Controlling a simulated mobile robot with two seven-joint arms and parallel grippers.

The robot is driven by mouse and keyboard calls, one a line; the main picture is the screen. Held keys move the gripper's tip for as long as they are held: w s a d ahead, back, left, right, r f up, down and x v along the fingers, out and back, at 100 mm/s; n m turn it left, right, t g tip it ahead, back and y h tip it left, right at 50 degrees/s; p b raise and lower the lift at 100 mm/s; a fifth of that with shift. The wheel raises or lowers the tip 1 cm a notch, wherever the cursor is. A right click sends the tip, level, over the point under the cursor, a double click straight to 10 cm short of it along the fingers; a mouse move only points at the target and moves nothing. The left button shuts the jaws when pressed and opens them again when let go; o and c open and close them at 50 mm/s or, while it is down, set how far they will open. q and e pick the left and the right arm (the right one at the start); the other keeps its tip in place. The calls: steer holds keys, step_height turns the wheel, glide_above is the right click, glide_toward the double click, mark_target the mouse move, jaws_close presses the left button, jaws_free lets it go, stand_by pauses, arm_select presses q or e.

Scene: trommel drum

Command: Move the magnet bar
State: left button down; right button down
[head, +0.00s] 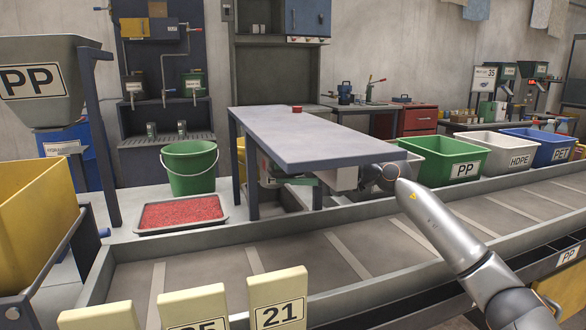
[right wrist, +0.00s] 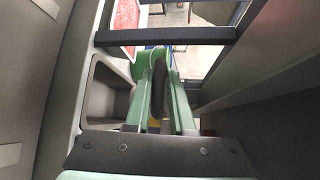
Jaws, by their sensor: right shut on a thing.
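My right arm comes in from the lower right in the head view and reaches beneath the grey raised tabletop (head: 315,137). Its gripper (head: 300,181) is under that top, partly hidden by it. In the right wrist view the green fingers of my right gripper (right wrist: 160,75) are closed on a dark, rounded, long bar (right wrist: 158,92). I cannot tell for sure that this is the magnet bar, as no label shows. My left gripper is not in view.
A conveyor trough (head: 250,262) with cross slats runs in front. A green bucket (head: 189,168) and a tray of red granules (head: 180,212) stand at left. Green PP (head: 430,160), white HDPE (head: 490,150) and blue PET (head: 540,143) bins stand right. Table legs flank the gripper.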

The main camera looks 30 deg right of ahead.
steer(key=shift+f, duration=0.15)
steer(key=shift+d, duration=0.1)
steer(key=c, duration=0.8)
jaws_free()
steer(key=shift+w, duration=0.25)
steer(key=shift+c, duration=0.2)
steer(key=shift+s, duration=0.1)
